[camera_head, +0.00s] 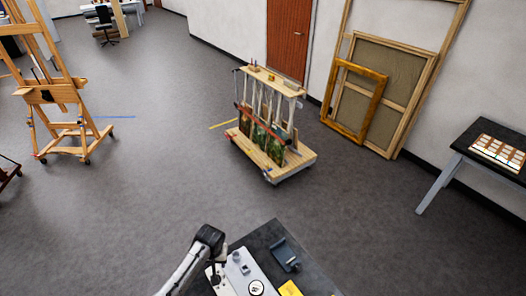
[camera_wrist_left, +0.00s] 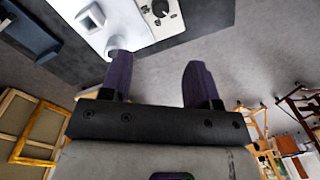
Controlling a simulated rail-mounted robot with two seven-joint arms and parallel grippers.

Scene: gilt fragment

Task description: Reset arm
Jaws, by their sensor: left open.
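In the left wrist view my left gripper (camera_wrist_left: 158,72) shows two purple-grey fingers spread apart, with nothing between them. My right gripper is in neither view.
A grey holder (camera_head: 285,254) and a yellow item (camera_head: 290,288) are on the table. A wooden cart (camera_head: 295,160) with paintings, an easel (camera_head: 55,95), leaning frames (camera_head: 345,105) and a side table (camera_head: 470,140) stand beyond. Open grey floor lies between them.

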